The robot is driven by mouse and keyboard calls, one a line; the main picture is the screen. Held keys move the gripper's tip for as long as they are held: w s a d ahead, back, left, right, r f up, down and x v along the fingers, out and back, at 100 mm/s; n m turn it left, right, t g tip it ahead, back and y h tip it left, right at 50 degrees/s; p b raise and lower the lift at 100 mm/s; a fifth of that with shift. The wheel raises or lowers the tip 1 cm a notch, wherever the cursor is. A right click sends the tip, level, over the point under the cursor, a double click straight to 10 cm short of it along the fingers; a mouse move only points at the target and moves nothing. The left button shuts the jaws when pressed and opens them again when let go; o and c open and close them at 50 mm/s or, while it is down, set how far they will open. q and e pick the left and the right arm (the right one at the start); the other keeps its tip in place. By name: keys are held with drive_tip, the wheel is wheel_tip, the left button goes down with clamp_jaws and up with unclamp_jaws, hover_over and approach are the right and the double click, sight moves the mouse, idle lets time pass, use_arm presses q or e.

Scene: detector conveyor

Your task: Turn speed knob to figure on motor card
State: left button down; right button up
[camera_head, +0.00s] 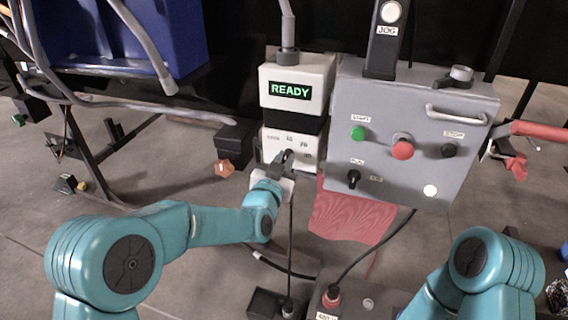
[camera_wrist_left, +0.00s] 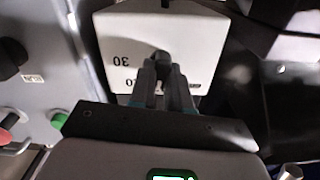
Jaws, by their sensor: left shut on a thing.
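The white speed control box (camera_head: 318,140) hangs below the READY display unit (camera_head: 298,85) in the head view. My left gripper (camera_head: 284,160) reaches it from the lower left and is shut on its dark speed knob. In the left wrist view the box face (camera_wrist_left: 120,40) appears upside down, with the figure 30 and a partly hidden figure. The left gripper (camera_wrist_left: 162,68) closes around the knob (camera_wrist_left: 162,55) there and hides part of the dial. My right arm shows at the lower right, but its gripper is out of frame. I cannot make out a motor card.
A grey control panel (camera_head: 380,110) stands close to the right, with a green button (camera_head: 358,133), a red button (camera_head: 402,150) and a black selector (camera_head: 354,178). A red mesh sheet (camera_head: 350,215) hangs below. A blue bin (camera_head: 130,40) is at the upper left.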

use_arm(q)
drive_tip(key=m+b, duration=0.1)
drive_tip(key=m, duration=0.2)
drive_tip(key=shift+f+m, duration=0.1)
drive_tip(key=shift+m, duration=0.2)
drive_tip(key=m+b, duration=0.1)
drive_tip(key=m, duration=1.1)
drive_tip(key=shift+d+f, duration=0.1)
drive_tip(key=shift+d, duration=0.05)
drive_tip(key=shift+m, duration=0.4)
drive_tip(key=c, duration=1.1)
unclamp_jaws()
